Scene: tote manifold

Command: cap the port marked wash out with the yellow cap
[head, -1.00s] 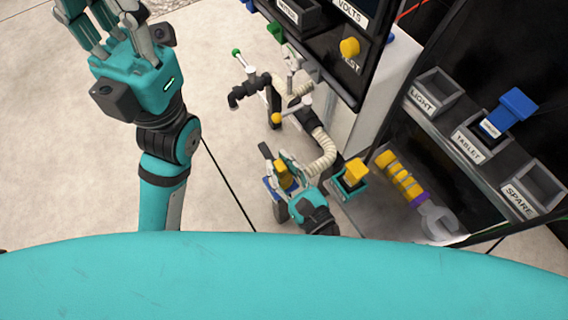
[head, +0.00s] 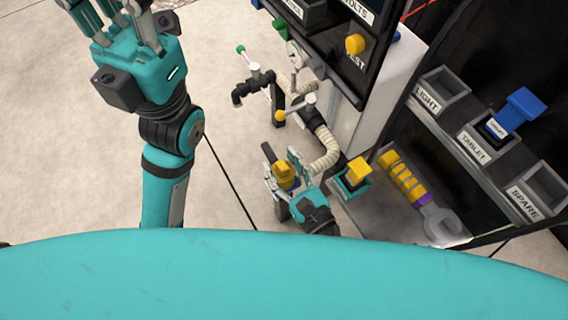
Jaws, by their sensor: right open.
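A yellow cap (head: 284,174) sits low in the middle of the head view, on top of a dark upright stub. My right gripper (head: 284,169) is open, with one finger on each side of the cap; whether they touch it is not clear. My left gripper (head: 112,12) is at the top left, over bare floor and far from the cap. Its fingertips are cut off by the picture's top edge. No wash out marking is readable in this view.
Right of my gripper stands a yellow block in a teal holder (head: 353,184). Behind are pipes with valve handles (head: 258,78) and a ribbed hose (head: 326,152). A panel with a yellow knob (head: 355,44) and labelled bins (head: 482,143) stand right. Floor at left is clear.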

